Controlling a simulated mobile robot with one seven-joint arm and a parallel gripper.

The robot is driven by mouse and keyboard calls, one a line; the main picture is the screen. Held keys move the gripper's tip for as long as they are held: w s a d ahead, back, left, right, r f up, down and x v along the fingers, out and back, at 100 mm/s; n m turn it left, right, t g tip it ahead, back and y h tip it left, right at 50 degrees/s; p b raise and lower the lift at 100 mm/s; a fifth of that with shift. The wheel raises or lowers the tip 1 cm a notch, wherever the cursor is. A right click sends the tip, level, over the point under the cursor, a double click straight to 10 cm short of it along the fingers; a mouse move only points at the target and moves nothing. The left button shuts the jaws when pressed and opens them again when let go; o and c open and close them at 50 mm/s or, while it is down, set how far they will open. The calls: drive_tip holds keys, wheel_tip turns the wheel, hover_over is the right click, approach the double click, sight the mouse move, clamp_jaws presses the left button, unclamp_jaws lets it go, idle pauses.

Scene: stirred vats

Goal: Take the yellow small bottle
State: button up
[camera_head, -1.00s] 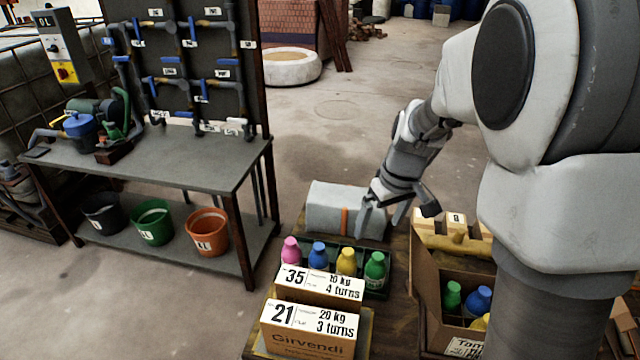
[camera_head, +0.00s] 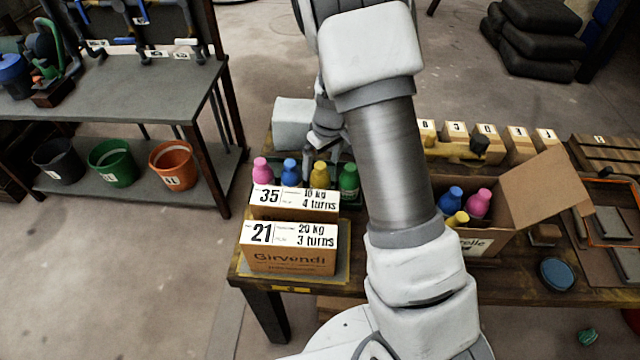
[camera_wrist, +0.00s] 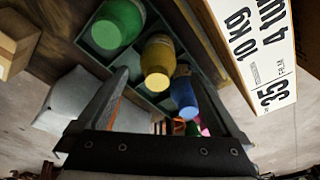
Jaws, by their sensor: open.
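The yellow small bottle (camera_head: 320,174) stands upright in a dark divided tray, between a blue bottle (camera_head: 290,172) and a green bottle (camera_head: 349,182). A pink bottle (camera_head: 261,170) is at the row's left end. My gripper (camera_head: 318,150) is open and empty, just behind the row near the blue and yellow bottles. In the wrist view the yellow bottle (camera_wrist: 158,64) shows ahead between the fingertips, with the green bottle (camera_wrist: 117,24) to its left and the blue one (camera_wrist: 183,95) beside the right finger. I cannot tell whether a finger touches any bottle.
Two labelled boxes, 35 (camera_head: 294,203) and 21 (camera_head: 289,247), stand in front of the row. A grey case (camera_head: 293,123) lies behind it. An open carton (camera_head: 484,243) at right holds more bottles, one yellow (camera_head: 457,218). My arm covers the table between.

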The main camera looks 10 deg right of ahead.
sight(319, 175)
drive_tip(key=shift+w+a+f, duration=0.1)
drive_tip(key=shift+w+f, duration=0.15)
drive_tip(key=shift+f, duration=0.75)
drive_tip(key=shift+w+a+f, duration=0.1)
drive_tip(key=shift+w+f, duration=0.1)
drive_tip(key=shift+f, duration=0.85)
drive_tip(key=shift+w+f, duration=0.25)
drive_tip(key=shift+f, duration=0.75)
clamp_jaws()
